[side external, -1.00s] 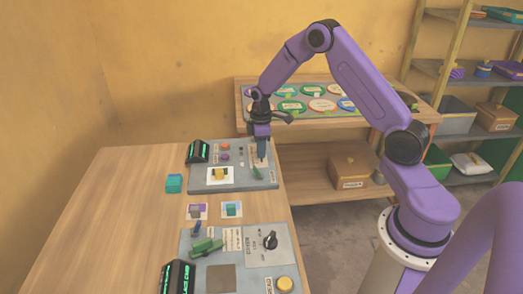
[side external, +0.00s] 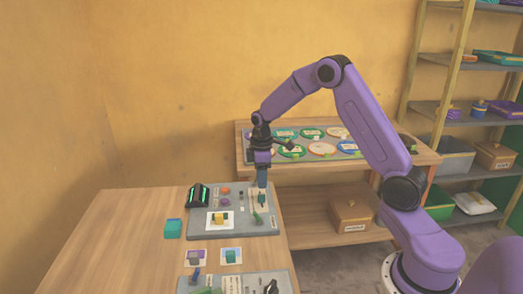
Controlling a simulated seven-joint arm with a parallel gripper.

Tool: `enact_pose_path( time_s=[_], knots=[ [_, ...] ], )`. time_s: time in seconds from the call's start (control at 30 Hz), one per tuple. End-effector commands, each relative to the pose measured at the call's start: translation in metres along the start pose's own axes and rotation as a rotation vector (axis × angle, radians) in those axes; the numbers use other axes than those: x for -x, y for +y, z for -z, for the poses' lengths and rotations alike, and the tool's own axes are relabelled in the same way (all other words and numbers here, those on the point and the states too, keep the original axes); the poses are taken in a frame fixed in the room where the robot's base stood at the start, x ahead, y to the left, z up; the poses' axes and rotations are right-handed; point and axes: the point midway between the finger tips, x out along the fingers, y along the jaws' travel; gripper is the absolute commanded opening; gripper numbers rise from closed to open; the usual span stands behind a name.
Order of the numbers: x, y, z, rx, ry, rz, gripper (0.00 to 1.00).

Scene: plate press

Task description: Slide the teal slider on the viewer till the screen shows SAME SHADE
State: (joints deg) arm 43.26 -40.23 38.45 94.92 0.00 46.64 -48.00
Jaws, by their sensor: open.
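The viewer panel (side external: 240,232) is a grey board at the far end of the wooden table. Its dark screen box (side external: 198,196) shows green marks too small to read. The small teal slider (side external: 262,198) stands on a pale strip near the panel's right side. My gripper (side external: 262,186) points down just above the slider and appears apart from it. Its jaws are open and look empty, though the gap between the fingers is hard to see. A yellow block (side external: 219,218) sits on a white card on the panel.
A green lever (side external: 257,218) stands close below the slider. A teal block (side external: 173,228) lies left of the panel. Two picture cards (side external: 231,256) with small blocks lie nearer, before a second grey panel (side external: 240,284). A bench with coloured discs (side external: 322,149) stands behind.

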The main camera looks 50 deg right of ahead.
Motion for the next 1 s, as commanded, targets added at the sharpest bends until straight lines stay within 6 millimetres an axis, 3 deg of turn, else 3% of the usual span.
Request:
enact_pose_path(
  time_s=[0.3,0.5,0.7,1.0],
  knots=[
    [0.068,0.001,0.001,0.001,0.003,-0.004,0.40],
    [0.098,0.001,0.001,0.001,0.002,-0.002,0.40],
    [0.109,0.000,0.000,0.001,0.000,0.000,0.40],
    [0.110,0.000,0.000,0.001,0.000,0.000,0.40]
  ],
)
